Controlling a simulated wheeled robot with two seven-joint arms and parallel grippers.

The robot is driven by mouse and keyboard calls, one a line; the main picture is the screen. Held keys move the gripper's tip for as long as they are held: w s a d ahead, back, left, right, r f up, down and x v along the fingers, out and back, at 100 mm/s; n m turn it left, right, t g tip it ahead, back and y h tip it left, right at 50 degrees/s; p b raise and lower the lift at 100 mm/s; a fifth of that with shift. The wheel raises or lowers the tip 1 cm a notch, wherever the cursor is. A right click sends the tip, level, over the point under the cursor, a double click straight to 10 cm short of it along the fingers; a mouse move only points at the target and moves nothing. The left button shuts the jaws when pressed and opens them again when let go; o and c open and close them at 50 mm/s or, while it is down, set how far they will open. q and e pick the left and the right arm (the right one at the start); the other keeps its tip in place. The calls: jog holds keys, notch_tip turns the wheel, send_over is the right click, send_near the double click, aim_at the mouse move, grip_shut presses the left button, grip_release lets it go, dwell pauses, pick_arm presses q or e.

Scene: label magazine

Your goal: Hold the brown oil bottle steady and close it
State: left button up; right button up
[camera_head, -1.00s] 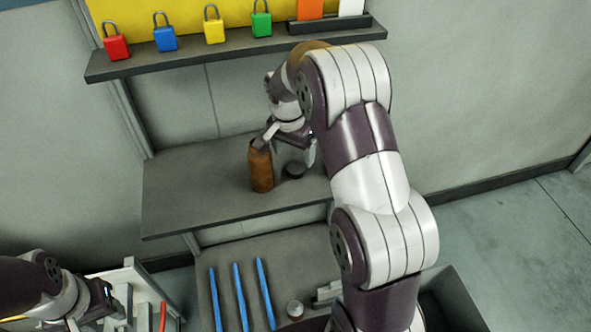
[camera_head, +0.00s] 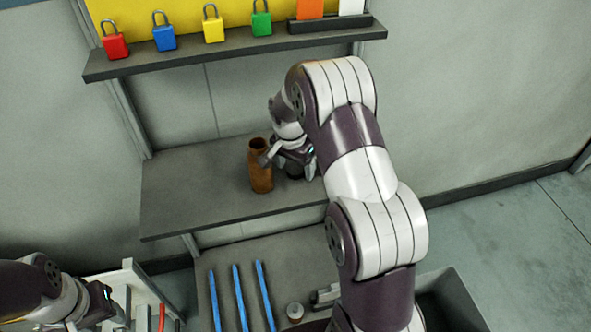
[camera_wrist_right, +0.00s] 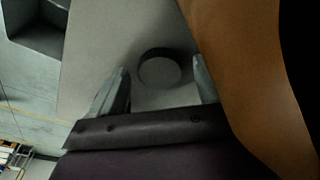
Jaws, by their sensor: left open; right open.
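The brown oil bottle (camera_head: 262,178) stands upright and uncapped on the grey shelf, its dark mouth showing. It also fills the right side of the right wrist view (camera_wrist_right: 250,75), close beside one finger. A round dark cap (camera_wrist_right: 160,70) lies on the shelf just right of the bottle; in the head view my right gripper mostly hides it. My right gripper (camera_head: 288,167) is open and low over the cap, and in the right wrist view its fingers (camera_wrist_right: 160,90) stand either side of it, apart from it. My left gripper (camera_head: 116,312) is open at lower left, far from the bottle.
The shelf (camera_head: 190,195) is clear left of the bottle. Above, a ledge (camera_head: 180,60) carries several coloured padlocks. Below, a lower surface holds blue rods (camera_head: 240,295) and a small round pale-topped item (camera_head: 295,311). A grey bin (camera_head: 450,300) stands at lower right.

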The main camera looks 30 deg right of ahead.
aim_at(297, 167)
jog(key=c, duration=1.1)
jog(key=shift+r, duration=0.1)
jog(key=shift+r, duration=0.6)
notch_tip(297, 167, up, 3)
jog(key=shift+f+p, duration=0.1)
jog(key=shift+p, duration=0.3)
jog(key=s+d+r, duration=0.1)
jog(key=s+r, duration=0.1)
jog(key=s, duration=0.1)
jog(key=s+d+r, duration=0.2)
jog(key=s, duration=0.2)
jog(key=s+d+r, duration=0.1)
jog(key=s+r, duration=0.2)
jog(key=shift+s+d+p, duration=0.3)
jog(key=shift+s+p, duration=0.05)
